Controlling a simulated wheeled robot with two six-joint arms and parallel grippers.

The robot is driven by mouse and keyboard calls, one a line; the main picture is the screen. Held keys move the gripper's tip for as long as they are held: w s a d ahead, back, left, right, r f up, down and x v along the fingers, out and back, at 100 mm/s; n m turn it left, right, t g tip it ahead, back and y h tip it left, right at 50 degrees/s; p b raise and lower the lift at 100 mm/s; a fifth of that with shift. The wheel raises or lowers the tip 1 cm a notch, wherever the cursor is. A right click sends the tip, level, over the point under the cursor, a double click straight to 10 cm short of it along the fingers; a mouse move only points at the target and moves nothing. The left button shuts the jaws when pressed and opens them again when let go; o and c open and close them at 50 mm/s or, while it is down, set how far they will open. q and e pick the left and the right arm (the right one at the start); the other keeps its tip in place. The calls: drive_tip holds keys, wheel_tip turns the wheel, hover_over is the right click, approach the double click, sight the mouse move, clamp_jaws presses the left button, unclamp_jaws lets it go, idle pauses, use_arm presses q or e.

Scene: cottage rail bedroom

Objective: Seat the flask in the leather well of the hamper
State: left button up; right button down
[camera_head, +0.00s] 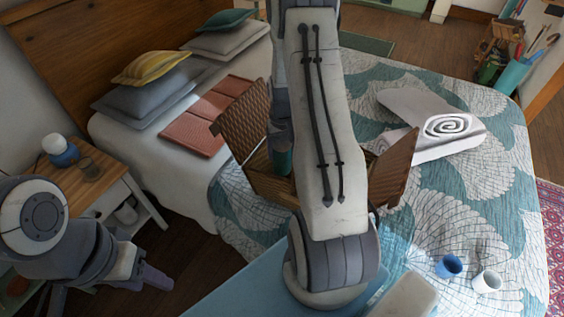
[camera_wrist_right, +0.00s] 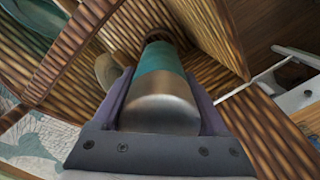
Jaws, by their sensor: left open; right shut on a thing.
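The wicker hamper (camera_head: 243,117) stands open on the bed, its middle hidden behind my right arm. The flask (camera_head: 283,160) shows as a teal sliver beside that arm, inside the hamper. In the right wrist view the flask (camera_wrist_right: 160,95) has a teal body and a bare steel end near the camera. My right gripper (camera_wrist_right: 163,100) is shut on it, one finger on each side. The flask's far end points at a dark brown round part among the wicker walls; I cannot tell whether it is seated there. My left gripper (camera_head: 155,278) is open and empty, low at the left, away from the hamper.
A rolled white towel (camera_head: 440,130) lies right of the hamper. A blue cup (camera_head: 449,266) and a white cup (camera_head: 487,281) stand at the bed's near right. A nightstand (camera_head: 105,190) with a lamp and a glass is at the left. Pillows lie at the headboard.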

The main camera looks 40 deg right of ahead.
sight(282, 165)
wheel_tip(282, 165, down, 6)
drive_tip(key=shift+r+p, duration=0.1)
drive_tip(key=shift+p, duration=0.2)
drive_tip(key=shift+f+b, duration=0.45)
drive_tip(key=shift+f, duration=0.15)
